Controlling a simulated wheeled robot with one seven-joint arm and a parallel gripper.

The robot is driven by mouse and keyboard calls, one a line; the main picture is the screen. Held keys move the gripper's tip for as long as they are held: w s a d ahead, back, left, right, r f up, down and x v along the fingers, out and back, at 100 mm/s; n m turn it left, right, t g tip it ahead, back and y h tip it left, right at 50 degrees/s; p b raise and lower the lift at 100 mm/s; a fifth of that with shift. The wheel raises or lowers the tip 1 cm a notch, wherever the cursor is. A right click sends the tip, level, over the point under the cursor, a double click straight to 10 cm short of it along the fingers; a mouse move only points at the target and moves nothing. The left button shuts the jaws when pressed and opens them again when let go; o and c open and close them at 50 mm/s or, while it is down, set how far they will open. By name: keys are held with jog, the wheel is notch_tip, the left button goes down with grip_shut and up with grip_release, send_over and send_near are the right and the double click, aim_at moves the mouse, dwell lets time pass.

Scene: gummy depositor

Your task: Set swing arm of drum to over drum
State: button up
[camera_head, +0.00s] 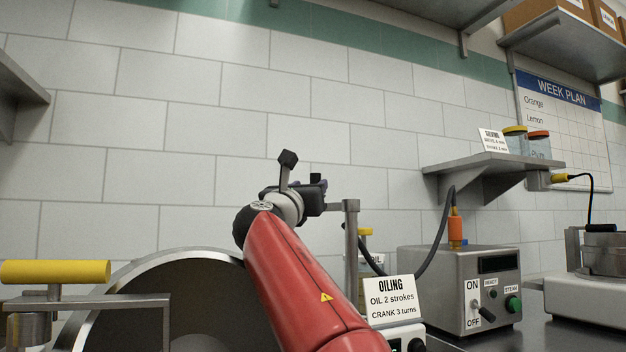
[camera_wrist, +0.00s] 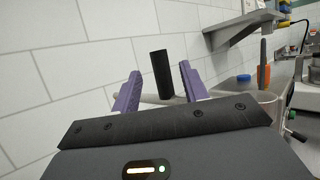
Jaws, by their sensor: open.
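The drum (camera_head: 205,285) is a large round metal shape at lower left in the head view, partly hidden by my red arm. A grey post (camera_head: 351,240) with a short bar at its top stands right of my arm. My gripper (camera_head: 316,188) is left of that post top, small and seen from behind. In the wrist view my purple fingers (camera_wrist: 160,88) are open, on either side of an upright black grip (camera_wrist: 162,74). A pale grey bar (camera_wrist: 152,99) runs across below the grip, which I take as the swing arm. Contact with the fingers is not visible.
A yellow handle (camera_head: 55,272) on a metal frame stands at left. An oiling sign (camera_head: 391,298) and a grey control box (camera_head: 463,290) with a cable stand at right. A wall shelf (camera_head: 490,165) holds jars. The white wall (camera_head: 140,170) is behind my gripper.

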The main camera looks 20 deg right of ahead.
aim_at(316, 181)
jog(key=p+x, duration=0.2)
jog(key=x, duration=0.3)
jog(key=shift+w+d+r, duration=0.1)
jog(key=shift+w+d, duration=0.1)
jog(key=shift+d, duration=0.05)
grip_shut()
